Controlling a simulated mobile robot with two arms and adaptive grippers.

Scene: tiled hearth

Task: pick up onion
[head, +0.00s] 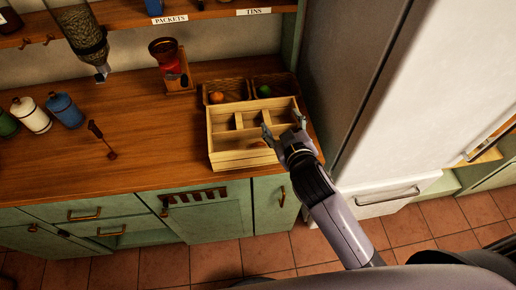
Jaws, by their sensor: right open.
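A small round orange-brown item (217,97), possibly the onion, lies in the left of two dark wicker baskets at the back of the wooden counter. It is too small to identify for certain. My right gripper (282,123) is open and empty, over the right side of a wooden compartment box (240,157) in front of the baskets. The orange-brown item is apart from the gripper, up and left of it in the picture. My left gripper is not in view.
A green round item (264,90) lies in the right basket (285,86). A red and wood grinder (172,68) stands left of the baskets. Jars (65,110) stand at the far left. A white fridge (430,90) borders the counter's right. The counter's middle is mostly clear.

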